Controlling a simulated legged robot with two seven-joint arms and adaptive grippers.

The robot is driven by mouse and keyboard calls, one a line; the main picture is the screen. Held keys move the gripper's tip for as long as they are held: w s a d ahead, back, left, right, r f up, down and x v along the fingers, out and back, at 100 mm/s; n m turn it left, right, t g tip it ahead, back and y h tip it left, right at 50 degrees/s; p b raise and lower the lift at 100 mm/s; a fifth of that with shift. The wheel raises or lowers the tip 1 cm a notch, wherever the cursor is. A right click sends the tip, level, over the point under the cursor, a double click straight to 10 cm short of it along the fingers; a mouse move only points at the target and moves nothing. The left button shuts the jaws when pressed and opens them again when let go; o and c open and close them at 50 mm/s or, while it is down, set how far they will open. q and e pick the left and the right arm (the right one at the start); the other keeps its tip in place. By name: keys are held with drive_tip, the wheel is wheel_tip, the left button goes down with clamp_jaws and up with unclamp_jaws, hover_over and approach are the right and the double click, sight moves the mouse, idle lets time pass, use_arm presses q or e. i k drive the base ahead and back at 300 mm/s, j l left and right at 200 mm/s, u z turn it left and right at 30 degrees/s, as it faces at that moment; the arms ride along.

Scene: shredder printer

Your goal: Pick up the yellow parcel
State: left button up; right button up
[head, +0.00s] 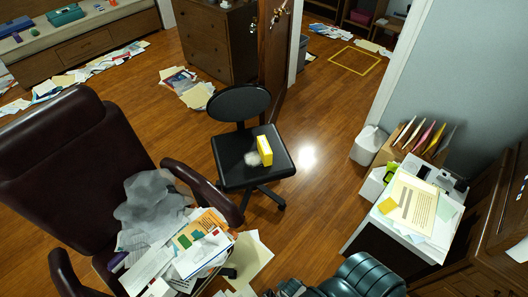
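The yellow parcel (265,150) is a small yellow box standing on the seat of a small black office chair (230,176) near the middle of the head view. A pale, crumpled-looking lump (251,158) sits just left of it on the seat, close against it or touching. The parcel's far side and base are partly hidden. I cannot make out either of my grippers in the head view, and nothing is holding the parcel.
A large dark red armchair (60,150) heaped with papers (175,250) fills the left foreground. A cluttered white cabinet (410,225) stands at right. A dark teal ribbed shape (355,278), unclear, sits at the bottom edge. Wooden floor is clear right of the black chair.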

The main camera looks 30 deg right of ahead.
sight(263, 147)
drive_tip(key=z, duration=0.6)
drive_tip(key=i+l+z, duration=0.25)
drive_tip(key=z, duration=0.15)
drive_tip(key=i+l+z, duration=0.15)
drive_tip(key=z, duration=0.25)
drive_tip(key=i+z, duration=0.4)
drive_tip(key=i, duration=0.35)
